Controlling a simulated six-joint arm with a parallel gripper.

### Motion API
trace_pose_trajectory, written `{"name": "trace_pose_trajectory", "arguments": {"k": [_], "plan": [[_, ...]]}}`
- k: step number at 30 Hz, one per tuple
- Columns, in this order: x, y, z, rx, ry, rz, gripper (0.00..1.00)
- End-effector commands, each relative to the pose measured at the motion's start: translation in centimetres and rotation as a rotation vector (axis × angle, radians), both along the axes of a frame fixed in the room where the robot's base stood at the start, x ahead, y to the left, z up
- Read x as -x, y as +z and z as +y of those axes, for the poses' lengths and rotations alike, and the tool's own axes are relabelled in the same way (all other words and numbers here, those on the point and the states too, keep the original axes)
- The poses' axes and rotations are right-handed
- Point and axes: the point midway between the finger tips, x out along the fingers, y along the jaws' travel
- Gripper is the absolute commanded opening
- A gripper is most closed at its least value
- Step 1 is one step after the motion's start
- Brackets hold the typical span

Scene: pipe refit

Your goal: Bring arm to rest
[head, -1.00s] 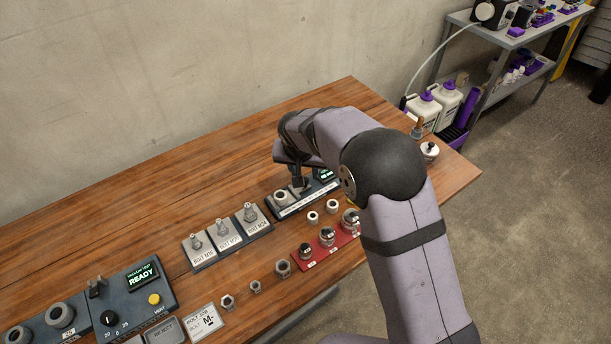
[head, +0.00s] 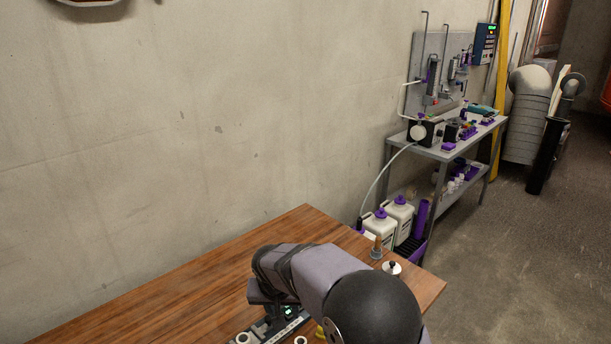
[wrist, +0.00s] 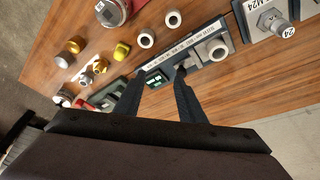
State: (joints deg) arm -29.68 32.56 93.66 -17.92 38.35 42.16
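My arm reaches over the wooden table (head: 190,290) in the head view. My gripper (wrist: 160,76) shows in the wrist view with its two dark fingers apart and nothing between them. The fingers are over a dark block (wrist: 212,50) with a white label strip, a grey ring-shaped fitting and a small lit green display (wrist: 154,80). In the head view the forearm partly hides the block, and the fingertips cannot be made out clearly.
Near the fingers are pale rings (wrist: 146,38), a yellow part (wrist: 121,51) and brass fittings (wrist: 76,45). A bolt block (wrist: 272,18) is at upper right. In the head view, white bottles (head: 380,226) stand beyond the table, by a grey shelf (head: 440,152).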

Motion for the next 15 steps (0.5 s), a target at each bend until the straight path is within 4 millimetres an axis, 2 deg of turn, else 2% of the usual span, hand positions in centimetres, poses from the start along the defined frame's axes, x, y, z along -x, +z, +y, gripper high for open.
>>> {"name": "trace_pose_trajectory", "arguments": {"k": [1,5,9,12,15], "plan": [[0.8,0.5,-2.3,0.007,-0.01,0.019,0.36],[4.4,1.2,-8.3,0.028,-0.016,0.089,0.36],[10.1,1.6,-14.4,0.033,-0.018,0.173,0.36],[14.6,1.5,-17.6,0.027,-0.016,0.23,0.36],[18.7,1.2,-19.7,0.012,-0.013,0.275,0.36]]}}
